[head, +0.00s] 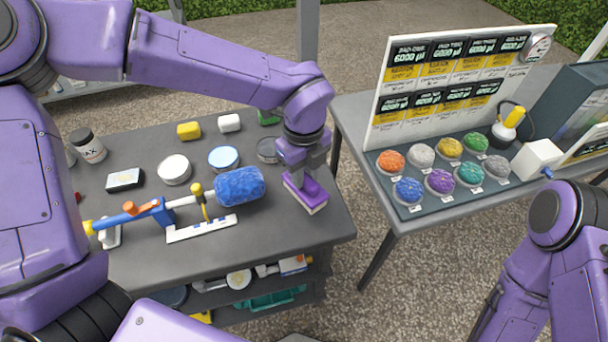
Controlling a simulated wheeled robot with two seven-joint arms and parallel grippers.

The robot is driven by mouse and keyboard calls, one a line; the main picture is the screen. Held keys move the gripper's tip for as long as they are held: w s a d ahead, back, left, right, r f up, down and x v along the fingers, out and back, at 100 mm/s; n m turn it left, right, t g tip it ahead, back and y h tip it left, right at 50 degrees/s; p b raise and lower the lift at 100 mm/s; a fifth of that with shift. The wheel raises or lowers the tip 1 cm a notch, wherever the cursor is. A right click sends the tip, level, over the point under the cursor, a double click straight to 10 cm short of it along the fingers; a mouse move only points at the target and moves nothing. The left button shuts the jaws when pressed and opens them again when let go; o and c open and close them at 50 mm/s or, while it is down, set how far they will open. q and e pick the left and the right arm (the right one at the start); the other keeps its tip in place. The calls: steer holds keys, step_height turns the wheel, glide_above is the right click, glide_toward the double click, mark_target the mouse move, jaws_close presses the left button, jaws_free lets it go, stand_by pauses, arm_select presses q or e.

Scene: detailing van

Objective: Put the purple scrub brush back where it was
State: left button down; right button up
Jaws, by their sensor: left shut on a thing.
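The purple scrub brush (307,191) has a purple body and pale bristles facing down. My left gripper (300,168) points down and is shut on the top of the brush. The brush is at the right end of the dark table (290,245), close to its right edge. I cannot tell whether its bristles touch the tabletop. My right arm shows at the lower right, but its gripper is out of the picture.
A blue-headed polisher (240,187) lies just left of the brush. Round tins (223,158), a jar (88,146) and yellow (188,131) and white blocks stand on the table. A second table (440,220) holds colored pads and a sign board (455,85).

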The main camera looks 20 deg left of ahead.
arm_select(q)
steer(key=f, duration=0.1)
steer(key=w+f+p, duration=0.1)
steer(key=f, duration=0.2)
steer(key=shift+w+a+f+p, duration=0.2)
steer(key=shift+a+p, duration=0.05)
steer(key=shift+p, duration=0.05)
steer(key=shift+f, duration=0.35)
steer(key=c, duration=0.9)
jaws_free()
steer(key=shift+c, duration=0.2)
steer(key=shift+r, duration=0.35)
step_height(320, 180, up, 12)
steer(key=shift+f+b, duration=0.15)
steer(key=shift+b, duration=0.9)
